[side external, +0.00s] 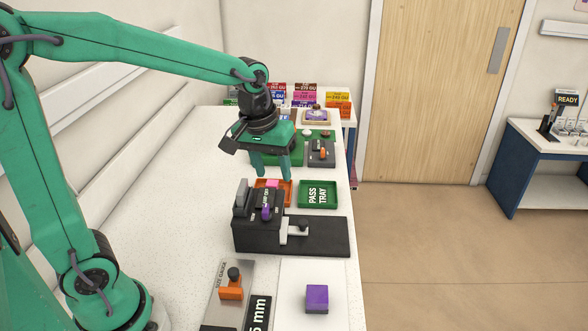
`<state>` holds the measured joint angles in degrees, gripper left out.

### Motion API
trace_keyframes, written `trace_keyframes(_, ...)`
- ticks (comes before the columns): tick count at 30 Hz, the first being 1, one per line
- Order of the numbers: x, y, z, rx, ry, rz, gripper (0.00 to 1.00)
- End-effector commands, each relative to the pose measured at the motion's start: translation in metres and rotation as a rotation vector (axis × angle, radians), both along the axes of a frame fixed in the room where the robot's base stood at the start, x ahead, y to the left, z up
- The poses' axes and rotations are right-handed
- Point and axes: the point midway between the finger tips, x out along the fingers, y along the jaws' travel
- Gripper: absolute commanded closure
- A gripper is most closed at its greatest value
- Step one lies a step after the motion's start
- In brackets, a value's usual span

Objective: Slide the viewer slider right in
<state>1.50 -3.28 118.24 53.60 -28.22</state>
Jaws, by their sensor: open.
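The dark viewer (243,235) stands on a black base plate on the white bench, in the middle of the view. A light grey slider (291,236) with a black knob sticks out of its right side, over the base plate. I cannot tell how far in the slider sits. A purple-tipped lever is on the viewer's front. My gripper (273,175) points down behind the viewer, above the orange tray, its two green fingers apart with nothing seen between them. It is apart from the slider.
An orange tray (288,197) with a pink block lies just behind the viewer, beside a green pass tray (304,205). A purple block (317,298) rests on a white sheet in front. A gauge (230,293) stands front left. The bench's left side is clear.

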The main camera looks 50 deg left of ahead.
Motion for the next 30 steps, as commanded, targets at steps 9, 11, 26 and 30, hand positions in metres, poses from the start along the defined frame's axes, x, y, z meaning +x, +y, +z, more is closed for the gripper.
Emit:
trace_keyframes(9, -0.025, 0.002, 0.015, 0.016, -0.049, -0.071, 0.56)
trace_keyframes(11, -0.029, 0.003, 0.017, 0.019, -0.058, -0.086, 0.56)
trace_keyframes(26, -0.068, 0.005, 0.031, 0.055, -0.132, -0.198, 0.56)
trace_keyframes(30, -0.078, 0.006, 0.034, 0.066, -0.152, -0.230, 0.56)
